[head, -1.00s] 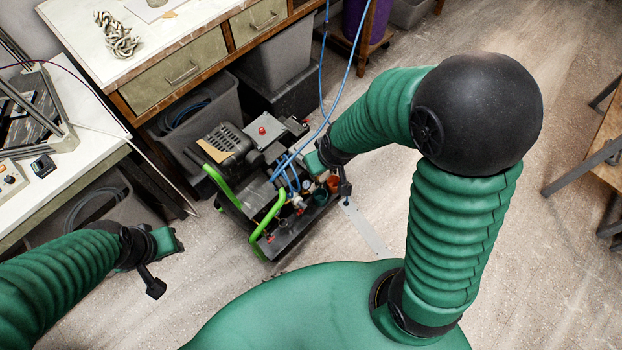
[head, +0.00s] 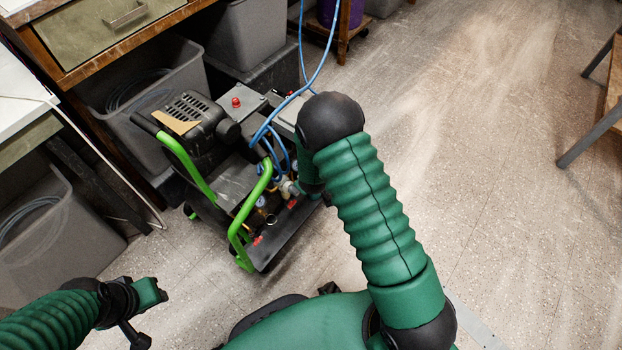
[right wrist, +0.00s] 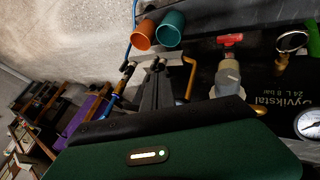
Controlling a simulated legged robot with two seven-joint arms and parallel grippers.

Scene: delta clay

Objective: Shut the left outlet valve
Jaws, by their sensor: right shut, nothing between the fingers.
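The compressor (head: 215,165) stands on the floor with two small red valve handles at its front, one (head: 292,204) by the hose fittings and one (head: 257,240) lower left. I cannot tell which is the left outlet valve. In the right wrist view one red handle (right wrist: 230,40) lies crosswise above a grey fitting (right wrist: 228,78). My right gripper (right wrist: 158,66) is shut and empty, left of that handle and apart from it. In the head view my arm mostly hides it. My left gripper (head: 160,290) is away from the compressor, lower left; its jaws are unclear.
Blue hoses (head: 275,125) run up from the compressor, whose green handle bars (head: 185,165) stick up. An orange cup (right wrist: 143,36) and a teal cup (right wrist: 169,30) are beyond my right fingers. Grey bins (head: 150,105) stand behind; floor (head: 500,200) at right is clear.

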